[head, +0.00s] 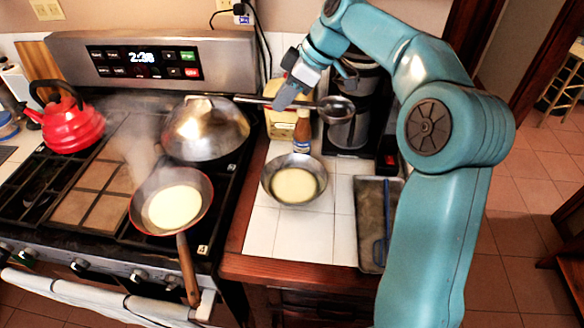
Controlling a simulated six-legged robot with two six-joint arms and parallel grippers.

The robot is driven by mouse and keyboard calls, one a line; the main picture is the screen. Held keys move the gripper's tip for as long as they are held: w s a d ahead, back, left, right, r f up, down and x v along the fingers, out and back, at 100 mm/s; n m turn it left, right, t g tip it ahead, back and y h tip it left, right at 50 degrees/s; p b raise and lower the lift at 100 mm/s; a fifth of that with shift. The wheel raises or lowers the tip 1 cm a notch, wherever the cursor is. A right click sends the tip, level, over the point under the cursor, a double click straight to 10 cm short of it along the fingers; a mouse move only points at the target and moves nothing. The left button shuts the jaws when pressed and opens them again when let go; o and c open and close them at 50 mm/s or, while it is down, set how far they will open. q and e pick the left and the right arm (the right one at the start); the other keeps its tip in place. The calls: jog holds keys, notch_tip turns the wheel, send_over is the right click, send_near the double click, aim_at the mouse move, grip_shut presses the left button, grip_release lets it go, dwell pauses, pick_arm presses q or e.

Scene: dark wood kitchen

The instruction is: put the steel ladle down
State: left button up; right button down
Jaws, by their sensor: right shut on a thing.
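The steel ladle (336,109) is held in the air above the white tiled counter, its bowl to the right and its handle running left toward the stove. My right gripper (287,97) is shut on the ladle's handle. A metal bowl (267,180) with pale batter stands on the counter below and in front of the ladle. A grey tray (368,225) with a dark blue utensil in it lies on the counter to the right of the bowl. My left gripper is not in view.
A pan (142,205) with a pale pancake steams on the stove, its wooden handle toward the front. A domed lid (205,133) and a red kettle (69,125) are also there. A bottle (302,133) and a coffee maker (349,134) stand behind the bowl. Tiles before the bowl are clear.

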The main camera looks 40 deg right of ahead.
notch_tip(320, 180, down, 18)
jog(key=p, duration=0.1)
jog(key=shift+f, duration=0.25)
jog(key=shift+d+f+b, duration=0.1)
jog(key=shift+f+b, duration=0.5)
jog(key=shift+b, duration=0.4)
jog(key=c, duration=1)
grip_release()
